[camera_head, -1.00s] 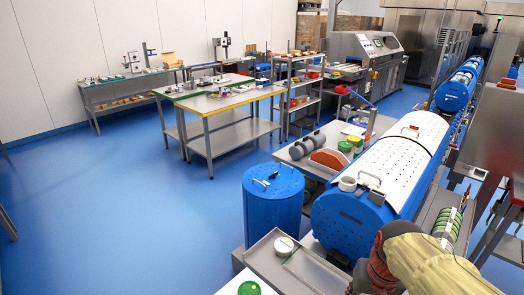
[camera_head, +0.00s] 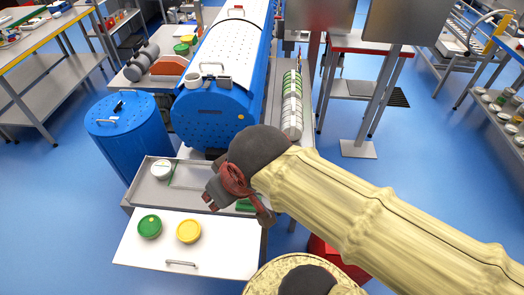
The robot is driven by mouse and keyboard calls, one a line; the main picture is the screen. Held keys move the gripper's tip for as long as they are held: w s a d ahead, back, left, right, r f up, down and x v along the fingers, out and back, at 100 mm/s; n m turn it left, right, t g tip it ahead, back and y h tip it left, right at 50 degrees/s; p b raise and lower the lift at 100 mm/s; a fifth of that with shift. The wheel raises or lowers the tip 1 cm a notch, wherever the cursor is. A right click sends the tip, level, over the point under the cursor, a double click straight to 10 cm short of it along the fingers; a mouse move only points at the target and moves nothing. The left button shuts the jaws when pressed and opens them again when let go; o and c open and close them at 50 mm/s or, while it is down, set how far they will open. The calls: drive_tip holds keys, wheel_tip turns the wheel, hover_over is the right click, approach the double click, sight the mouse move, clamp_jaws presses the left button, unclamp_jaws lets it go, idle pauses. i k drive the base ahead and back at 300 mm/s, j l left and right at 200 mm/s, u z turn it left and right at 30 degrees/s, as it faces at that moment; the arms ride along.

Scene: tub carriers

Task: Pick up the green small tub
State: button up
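A round green tub (camera_head: 149,226) with a small yellow-orange mark on its lid stands on a white board at lower left. A yellow tub (camera_head: 188,231) stands just right of it. My gripper (camera_head: 236,200) is at the end of my cream-sleeved arm, above the right part of the grey tray, up and to the right of both tubs and apart from them in the picture. Its dark and red parts are small and seen from behind, so I cannot tell how far the fingers are open. More green lids (camera_head: 182,49) show on the bench further back.
The white board (camera_head: 215,258) has a front handle. Behind it, a grey tray (camera_head: 140,193) holds a white-lidded tub (camera_head: 161,169). A blue drum (camera_head: 120,145) stands at left, and a large blue perforated cylinder (camera_head: 205,115) stands behind my gripper. Blue floor is free at lower left.

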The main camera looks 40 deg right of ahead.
sight(150, 226)
drive_tip(key=z, duration=1.2)
drive_tip(key=u, duration=1.75)
drive_tip(key=i+j+z, duration=0.1)
drive_tip(key=j+z, duration=0.15)
drive_tip(key=j, duration=1.1)
drive_tip(key=j+z, duration=0.3)
drive_tip(key=j, duration=1)
